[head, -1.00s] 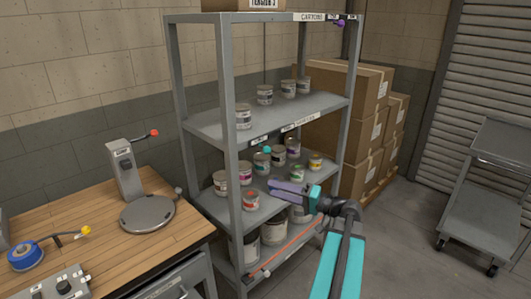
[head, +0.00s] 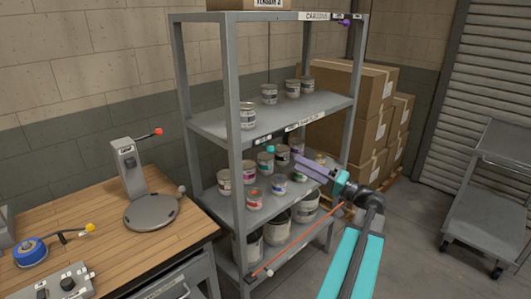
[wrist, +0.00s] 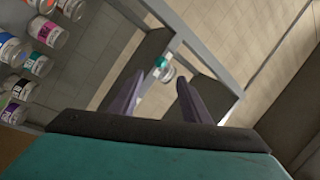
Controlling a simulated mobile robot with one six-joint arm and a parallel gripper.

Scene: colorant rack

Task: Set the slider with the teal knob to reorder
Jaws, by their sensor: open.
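The teal knob (head: 270,149) hangs just below the front edge of the middle shelf, near a small label (head: 264,139). In the wrist view the teal knob (wrist: 161,62) appears beyond the fingertips, between them in the picture, with a pale part beside it. My gripper (head: 297,160) is open and empty, in front of the rack and to the right of the knob. It also shows in the wrist view (wrist: 160,80), with its two purple-grey fingers apart. The knob is not touched. The label text is too small to read.
Paint cans stand on the lower shelf and on the middle shelf (head: 325,104). A purple knob (head: 343,22) sits at the top shelf's right end. An orange rod (head: 297,241) runs along the bottom shelf. A workbench (head: 95,218) stands left; cartons (head: 368,115) stand behind right.

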